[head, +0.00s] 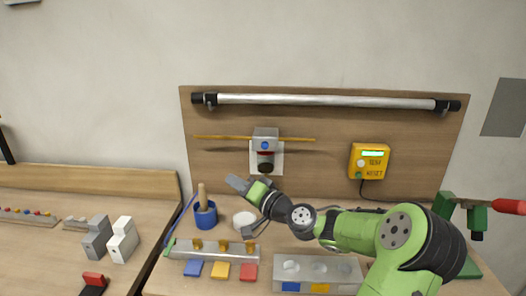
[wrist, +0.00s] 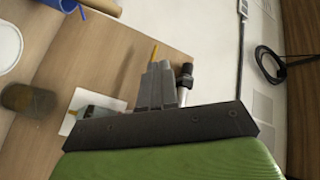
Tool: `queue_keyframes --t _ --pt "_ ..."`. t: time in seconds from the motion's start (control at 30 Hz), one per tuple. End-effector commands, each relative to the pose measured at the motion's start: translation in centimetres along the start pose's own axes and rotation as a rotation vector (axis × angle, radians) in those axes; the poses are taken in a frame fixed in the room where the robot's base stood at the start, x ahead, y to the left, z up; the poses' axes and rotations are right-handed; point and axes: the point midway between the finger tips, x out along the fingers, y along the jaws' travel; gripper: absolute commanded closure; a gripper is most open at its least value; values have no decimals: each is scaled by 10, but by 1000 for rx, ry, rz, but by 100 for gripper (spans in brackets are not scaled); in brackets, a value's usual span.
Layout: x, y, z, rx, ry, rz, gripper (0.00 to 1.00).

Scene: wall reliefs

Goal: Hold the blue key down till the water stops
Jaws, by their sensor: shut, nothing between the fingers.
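A grey unit (head: 266,134) is mounted on the upright wooden board, with a round blue key (head: 265,145) on its front. A dark round part sits below the key against a white plate. No water can be made out. Other blue pieces are a flat blue square (head: 193,268) on the table and a blue patch (head: 290,287) on the front of a grey block. My gripper (head: 237,184) is shut and empty, below and left of the blue key and apart from it. In the wrist view its fingers (wrist: 158,82) are together; the blue key cannot be made out there.
A blue cup (head: 205,215) with a wooden handle and a white round dish (head: 244,220) stand below my gripper. A yellow box (head: 369,161) is right of the unit. A thin orange rod (head: 222,138) crosses beside it, and a silver bar (head: 325,101) runs above.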

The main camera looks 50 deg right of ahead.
Motion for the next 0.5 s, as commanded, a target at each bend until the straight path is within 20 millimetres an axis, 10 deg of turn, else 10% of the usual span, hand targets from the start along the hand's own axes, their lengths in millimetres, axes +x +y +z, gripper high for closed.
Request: queue_keyframes --t 0.2,0.5 --pt "-34 13 -58 65 207 -52 100" --pt "-40 14 -68 74 241 -60 100"
